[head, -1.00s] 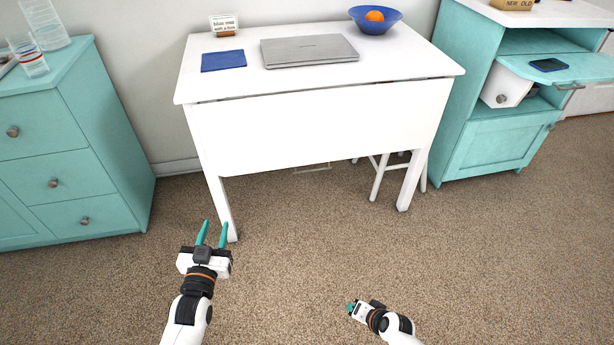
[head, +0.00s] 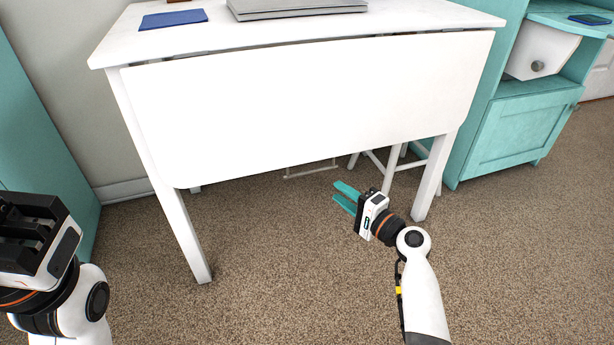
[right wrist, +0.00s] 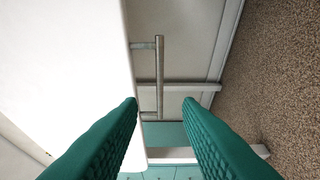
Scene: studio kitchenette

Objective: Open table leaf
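The white table (head: 330,37) stands ahead of me with its leaf (head: 310,105) hanging down at the front. My right gripper (head: 341,197) is open and empty, below the leaf's lower edge and towards its right side. In the right wrist view, the leaf (right wrist: 70,60) fills the left part, beside the two teal fingers (right wrist: 161,103) that stand apart. A metal bar (right wrist: 159,75) shows beyond the fingers; in the head view it is a thin bar (head: 310,172) under the table. My left gripper (head: 35,230) is at the lower left; its fingers are hidden.
A laptop (head: 295,8) and a blue notebook (head: 173,19) lie on the tabletop. A white stool (head: 383,170) stands under the table at the right. Teal cabinets (head: 515,135) flank the table. Carpet (head: 270,270) in front is clear.

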